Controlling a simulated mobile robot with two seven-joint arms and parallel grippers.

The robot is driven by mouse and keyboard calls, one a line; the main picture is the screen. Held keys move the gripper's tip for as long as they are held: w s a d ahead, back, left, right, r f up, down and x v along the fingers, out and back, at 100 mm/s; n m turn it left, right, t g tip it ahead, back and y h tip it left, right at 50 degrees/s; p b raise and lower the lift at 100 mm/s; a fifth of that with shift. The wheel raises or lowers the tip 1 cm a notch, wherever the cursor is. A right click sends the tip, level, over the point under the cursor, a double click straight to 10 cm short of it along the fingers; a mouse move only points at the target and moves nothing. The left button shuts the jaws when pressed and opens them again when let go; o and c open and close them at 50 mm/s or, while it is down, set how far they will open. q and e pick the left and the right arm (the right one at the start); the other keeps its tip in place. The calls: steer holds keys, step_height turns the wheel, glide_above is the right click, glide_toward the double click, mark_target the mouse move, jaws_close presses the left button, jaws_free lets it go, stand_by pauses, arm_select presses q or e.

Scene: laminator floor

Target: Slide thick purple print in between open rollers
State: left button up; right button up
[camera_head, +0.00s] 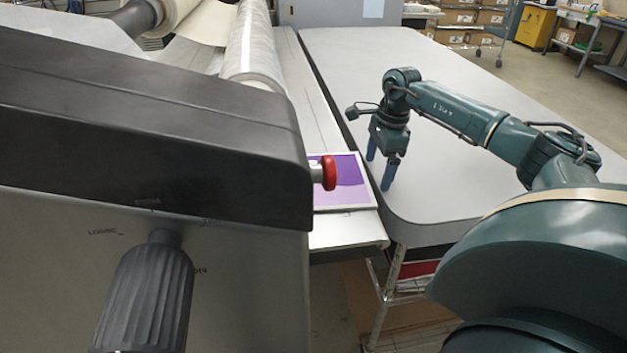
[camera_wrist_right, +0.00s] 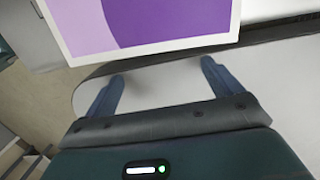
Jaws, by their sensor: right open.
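The thick purple print (camera_head: 350,190), a stiff panel with a white border and two purple tones, lies on the laminator's feed table (camera_head: 345,235). The dark laminator housing hides its left part. My right gripper (camera_head: 379,172) is open and empty, pointing down over the grey table to the right of the print. In the right wrist view the print (camera_wrist_right: 165,22) lies just beyond the two blue fingertips (camera_wrist_right: 161,70), apart from them. A pale roller (camera_head: 252,55) runs away behind the housing; the gap between rollers is hidden. My left gripper is out of view.
The laminator's black end housing (camera_head: 130,125) fills the left, with a red button (camera_head: 329,172) by the print and a ribbed black knob (camera_head: 148,295) in front. The wide grey table (camera_head: 430,75) is clear. Boxes (camera_head: 457,17) and a yellow cabinet (camera_head: 534,27) stand far back.

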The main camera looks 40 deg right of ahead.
mark_target(357, 172)
steer(key=shift+s+d, duration=0.1)
steer(key=shift+d, duration=0.1)
stand_by(0.5)
steer(key=shift+w+d+p, duration=0.3)
steer(key=shift+w, duration=0.25)
steer(key=shift+w+d+p, duration=0.25)
steer(key=shift+w+d, duration=0.05)
steer(key=shift+w, duration=0.25)
steer(key=shift+a, duration=0.2)
steer(key=shift+w+a+p, duration=0.35)
steer(key=shift+a, duration=0.25)
steer(key=shift+w+a+p, duration=0.3)
steer(key=shift+w+a, duration=0.05)
steer(key=shift+a, duration=0.2)
steer(key=shift+s+d, duration=0.15)
steer(key=shift+d, duration=0.1)
steer(key=shift+s+a+p, duration=0.3)
steer(key=shift+s+a, duration=0.1)
steer(key=shift+s, duration=0.35)
steer(key=shift+w+a+p, duration=0.2)
steer(key=shift+w+a, duration=0.2)
steer(key=shift+a, duration=0.3)
steer(key=shift+w+a+p, duration=0.2)
steer(key=shift+w+a, duration=0.15)
steer(key=shift+a, duration=0.35)
steer(key=shift+s+d, duration=0.15)
steer(key=shift+d, duration=0.1)
stand_by(0.5)
